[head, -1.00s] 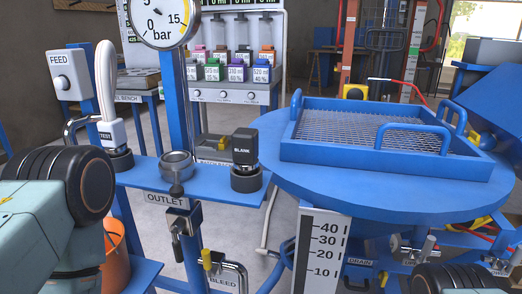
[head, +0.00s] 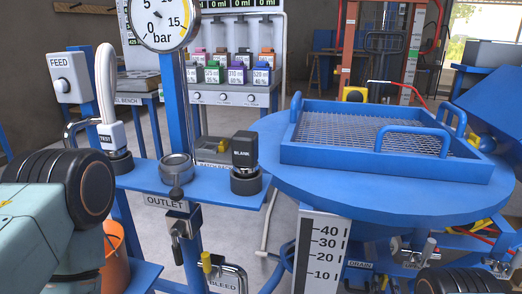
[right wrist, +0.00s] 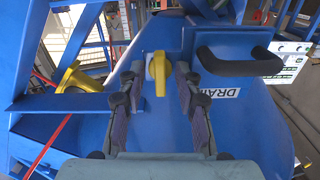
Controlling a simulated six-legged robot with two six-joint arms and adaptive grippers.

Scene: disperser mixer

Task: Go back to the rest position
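In the right wrist view my right gripper (right wrist: 157,78) is open, with its two dark padded fingers apart and nothing held. A yellow valve handle (right wrist: 158,70) shows in the gap between the fingertips; I cannot tell how far beyond them it is. A DRAIN label (right wrist: 222,93) is just right of the fingers. In the head view a dark joint of my right arm (head: 462,281) shows at the bottom right edge. Part of my left arm (head: 60,205) fills the lower left, but its gripper is out of view.
A round blue table (head: 350,197) bears a blue mesh tray (head: 385,175). A blue shelf (head: 215,190) holds the TEST plug (head: 110,137) and BLANK plug (head: 245,150). A pressure gauge (head: 160,20) stands behind. A black handle (right wrist: 240,60) is close right of the right gripper.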

